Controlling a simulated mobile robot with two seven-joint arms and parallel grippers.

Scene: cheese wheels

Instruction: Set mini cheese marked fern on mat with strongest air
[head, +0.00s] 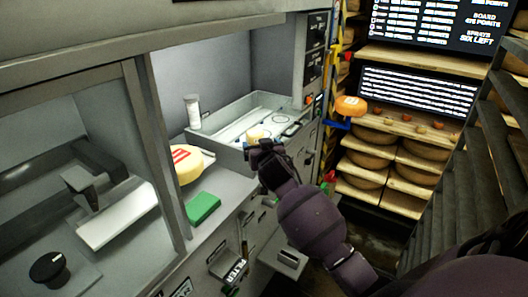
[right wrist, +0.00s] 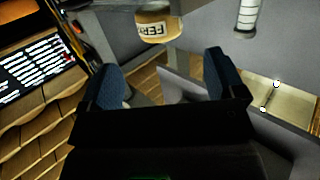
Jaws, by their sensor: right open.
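The small pale cheese (head: 255,134) is at the near side of the grey tray, just beyond my right gripper (head: 265,147). In the right wrist view the cheese (right wrist: 157,27) has a tan band and a white label whose visible letters read "FER"; its top is cut off by the frame edge. My right gripper (right wrist: 163,72) is open and empty, with the cheese beyond its fingertips and apart from them. I cannot make out which surface is the mat with the strongest air. My left gripper is not in view.
A larger cheese with a red mark (head: 187,166) and a green block (head: 202,208) lie on the counter. Cheese wheels (head: 376,136) fill the shelves at right; an orange cheese (head: 350,105) sits before them.

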